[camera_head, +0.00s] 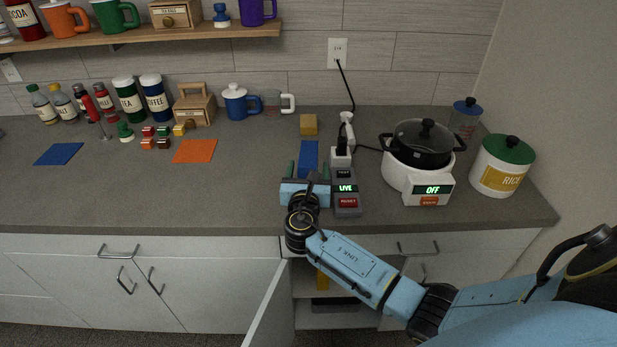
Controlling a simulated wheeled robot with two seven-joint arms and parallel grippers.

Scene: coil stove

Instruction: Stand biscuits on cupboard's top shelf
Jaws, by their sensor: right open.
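The cupboard under the counter has its door (269,312) swung open. Its interior shows a shelf (306,293) and a lower floor, partly hidden by my right arm. A yellow item (322,280) stands inside, partly covered by the arm; I cannot tell what it is. No pack is readable as biscuits. A small plain tan block (309,125) sits on the counter behind the blue mat; I cannot tell whether it is the biscuits. My right gripper (309,170) is open and empty over the near part of the blue mat, short of the tan block. My left gripper is not in view.
A rice canister (502,166) stands at right. Bottles, canisters and mugs line the wall. The counter's front left is clear.

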